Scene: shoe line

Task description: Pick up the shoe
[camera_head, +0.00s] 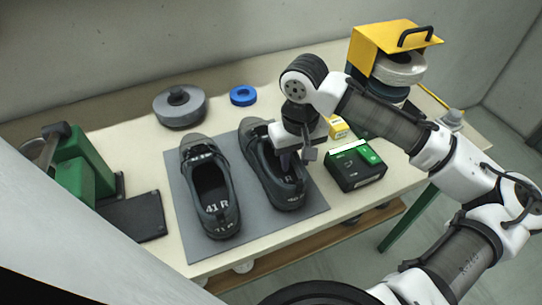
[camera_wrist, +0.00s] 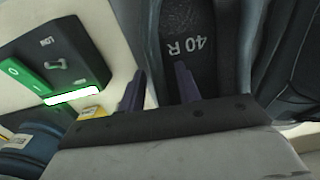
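Two dark shoes stand side by side on a grey mat (camera_head: 175,185). The left shoe (camera_head: 212,195) has "41 R" on its insole. The right shoe (camera_head: 262,172) is partly hidden by my gripper (camera_head: 292,160). In the wrist view, the shoe under my gripper (camera_wrist: 160,70) shows "40 R" on its insole (camera_wrist: 187,30). My gripper points down with its fingers apart. One finger is at the shoe's outer side and the other is over its opening, with the side wall between them. I cannot tell whether either finger touches the shoe.
A green and black switch box (camera_head: 357,168) and a small yellow box (camera_head: 338,127) stand right of the mat. A grey round weight (camera_head: 179,107) and a blue ring (camera_head: 243,95) lie behind. A green machine (camera_head: 78,165) is at left, a yellow-topped stand (camera_head: 378,42) at back right.

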